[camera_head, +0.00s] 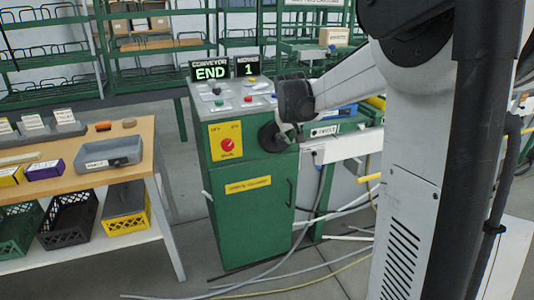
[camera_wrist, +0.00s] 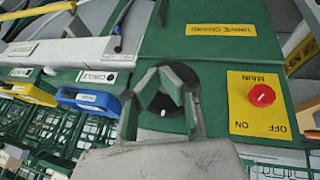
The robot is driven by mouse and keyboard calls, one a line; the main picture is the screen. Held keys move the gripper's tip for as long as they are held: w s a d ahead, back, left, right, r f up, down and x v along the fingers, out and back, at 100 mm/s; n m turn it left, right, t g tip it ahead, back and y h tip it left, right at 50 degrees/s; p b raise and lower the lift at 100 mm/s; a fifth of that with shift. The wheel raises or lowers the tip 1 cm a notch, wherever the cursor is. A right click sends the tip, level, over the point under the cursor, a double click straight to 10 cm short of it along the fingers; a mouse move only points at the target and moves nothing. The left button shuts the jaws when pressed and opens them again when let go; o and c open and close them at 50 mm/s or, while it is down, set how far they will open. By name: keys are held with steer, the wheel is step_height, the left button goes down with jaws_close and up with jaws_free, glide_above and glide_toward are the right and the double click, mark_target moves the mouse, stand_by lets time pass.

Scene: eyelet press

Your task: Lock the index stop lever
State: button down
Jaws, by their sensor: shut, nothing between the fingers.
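I cannot make out a part that is clearly the index stop lever. My gripper (camera_wrist: 166,74) is shut and empty in the wrist view, in front of a dark round part (camera_wrist: 163,98) on the green cabinet. A small pale spot shows between the finger links. Whether the fingers touch the round part cannot be told. In the head view the round part (camera_head: 270,140) is at the cabinet's upper right, and my gripper (camera_head: 284,131) is beside it, small and partly hidden by my wrist.
The green cabinet (camera_head: 245,225) carries a yellow main switch plate (camera_head: 215,145) with a red knob. Signs on top read END and 1. A wooden bench (camera_head: 85,185) is at left. Cables (camera_head: 290,287) lie on the floor.

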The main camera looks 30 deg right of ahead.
steer(key=w+d+f+g+b, duration=0.1)
steer(key=w+d+f+b, duration=0.35)
steer(key=d+f, duration=0.9)
steer(key=b, duration=0.1)
glide_toward(318, 168)
step_height(318, 168, down, 5)
steer(key=w+a, duration=0.2)
steer(key=w, duration=0.1)
steer(key=d+f+b, duration=0.2)
steer(key=d, duration=0.1)
steer(key=shift+s+f+h, duration=0.1)
steer(key=shift+s+h, duration=0.05)
steer(key=shift+h, duration=0.25)
steer(key=shift+d, duration=0.1)
steer(key=shift+s+d+p, duration=0.1)
steer(key=shift+d+p, duration=0.25)
steer(key=shift+p, duration=0.35)
steer(key=shift+d, duration=0.2)
